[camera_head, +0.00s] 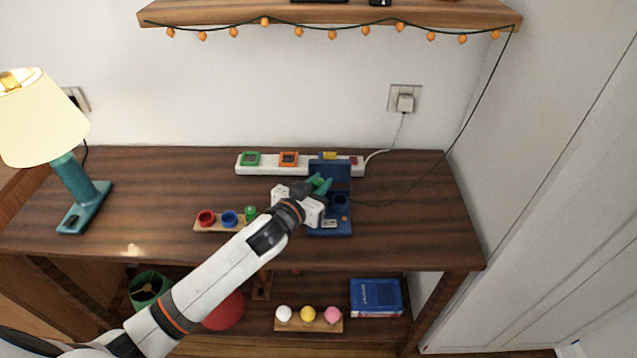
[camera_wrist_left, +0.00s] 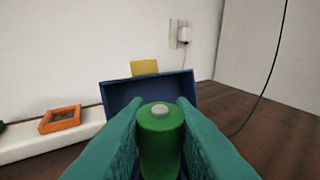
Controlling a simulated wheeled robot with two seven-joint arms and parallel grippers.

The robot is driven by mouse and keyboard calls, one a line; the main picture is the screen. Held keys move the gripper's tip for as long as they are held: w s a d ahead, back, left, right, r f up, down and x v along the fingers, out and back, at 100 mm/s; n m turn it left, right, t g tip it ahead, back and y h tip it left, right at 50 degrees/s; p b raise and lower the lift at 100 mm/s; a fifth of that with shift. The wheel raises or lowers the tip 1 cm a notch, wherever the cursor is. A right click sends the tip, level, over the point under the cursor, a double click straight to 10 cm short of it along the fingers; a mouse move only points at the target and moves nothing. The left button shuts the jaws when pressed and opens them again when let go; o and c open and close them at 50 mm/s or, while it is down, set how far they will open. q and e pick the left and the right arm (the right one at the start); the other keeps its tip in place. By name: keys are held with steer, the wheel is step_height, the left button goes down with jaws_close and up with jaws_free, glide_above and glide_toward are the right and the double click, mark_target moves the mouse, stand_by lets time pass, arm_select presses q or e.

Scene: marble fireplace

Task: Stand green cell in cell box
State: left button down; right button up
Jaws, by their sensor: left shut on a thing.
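My left gripper (camera_head: 319,184) is over the left part of the blue cell box (camera_head: 344,229). Its teal fingers are shut on the green cell (camera_wrist_left: 160,136), which stands upright between them in the left wrist view, pale round tip up. The cell's lower end is hidden there, so I cannot tell whether it touches the box. The box has its lid raised at the back; the lid also shows behind the cell in the wrist view (camera_wrist_left: 116,94). A dark round opening shows in the box, right of the gripper. My right gripper is not in view.
A white strip (camera_head: 268,170) with green and orange frames lies behind, a yellow piece (camera_wrist_left: 144,67) beyond the lid. A wooden rack (camera_head: 205,228) with red, blue and green pieces is left of the box. A lamp (camera_head: 75,190) stands far left. A cable crosses the right side.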

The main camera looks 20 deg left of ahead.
arm_select(q)
steer(key=shift+f+b, duration=1.25)
steer(key=shift+f, duration=0.65)
steer(key=c, duration=1.2)
jaws_free()
steer(key=shift+s, duration=0.1)
steer(key=shift+o, duration=0.2)
steer(key=shift+f, duration=0.1)
steer(key=v, duration=1)
steer(key=shift+s+a, duration=0.1)
steer(key=shift+s, duration=0.25)
steer(key=shift+s+a+r, duration=0.15)
steer(key=shift+s+r, duration=0.25)
steer(key=shift+s, duration=0.2)
